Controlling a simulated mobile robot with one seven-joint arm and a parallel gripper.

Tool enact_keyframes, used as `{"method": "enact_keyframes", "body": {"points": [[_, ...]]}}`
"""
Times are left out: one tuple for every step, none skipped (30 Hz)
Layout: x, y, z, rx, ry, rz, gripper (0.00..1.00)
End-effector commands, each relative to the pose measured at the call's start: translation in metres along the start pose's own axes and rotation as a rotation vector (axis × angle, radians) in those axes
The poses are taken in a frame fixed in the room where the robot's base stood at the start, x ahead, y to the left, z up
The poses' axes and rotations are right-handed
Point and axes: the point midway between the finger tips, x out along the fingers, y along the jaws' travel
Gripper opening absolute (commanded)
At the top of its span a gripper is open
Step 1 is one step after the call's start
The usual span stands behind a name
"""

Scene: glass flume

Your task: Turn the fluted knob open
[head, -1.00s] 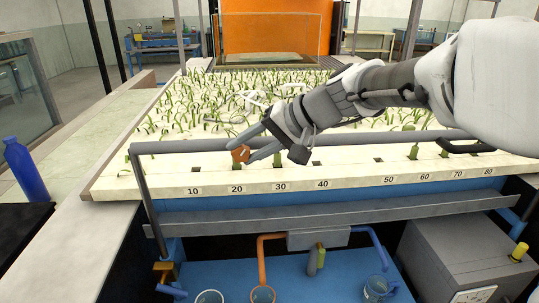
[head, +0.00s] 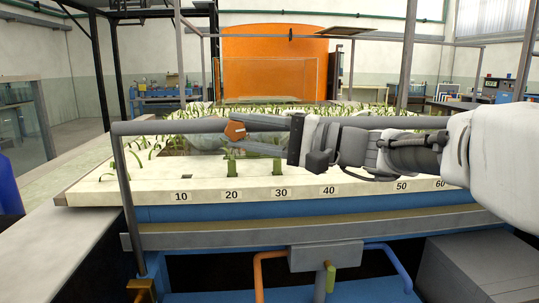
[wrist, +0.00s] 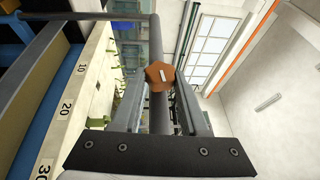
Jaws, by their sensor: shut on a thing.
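The fluted knob (head: 235,130) is small, orange-brown and lobed. In the head view it is at the left part of the grey horizontal rail, above the numbered bed edge. My gripper (head: 246,130) reaches in from the right, along the rail, and is shut on the knob with its fingertips. The fingers and the rail overlap there, so how the knob is mounted is hidden.
The grey rail (head: 180,127) runs across the front, with a post (head: 126,185) at its left end. Behind it lies a pale bed (head: 110,190) with green plants and number labels. A blue bottle (head: 8,185) stands at the far left.

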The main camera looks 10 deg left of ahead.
Motion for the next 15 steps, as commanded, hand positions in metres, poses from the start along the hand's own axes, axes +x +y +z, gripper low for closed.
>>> {"method": "enact_keyframes", "body": {"points": [[-0.0004,0.0076,0.0002,0.012,-0.001,-0.029,0.0],[-0.0004,0.0074,0.0002,0.019,-0.001,-0.045,0.0],[-0.0003,0.0071,0.0001,0.027,-0.001,-0.065,0.0],[-0.0002,0.007,0.0001,0.033,-0.001,-0.078,0.0],[-0.0002,0.0067,0.0001,0.038,-0.001,-0.091,0.0],[-0.0001,0.0065,0.0002,0.045,-0.001,-0.107,0.0],[0.0,0.0062,0.0002,0.049,-0.001,-0.117,0.0],[0.0001,0.0058,0.0002,0.054,-0.001,-0.127,0.0],[0.0002,0.0056,0.0003,0.058,-0.001,-0.138,0.0],[0.0002,0.0053,0.0003,0.061,-0.001,-0.145,0.0],[0.0002,0.0049,0.0003,0.064,-0.001,-0.152,0.0],[0.0003,0.0045,0.0004,0.067,-0.001,-0.159,0.0],[0.0003,0.0044,0.0004,0.069,-0.001,-0.163,0.0],[0.0004,0.0042,0.0005,0.071,-0.001,-0.166,0.0],[0.0005,0.0038,0.0005,0.072,-0.001,-0.17,0.0]]}}
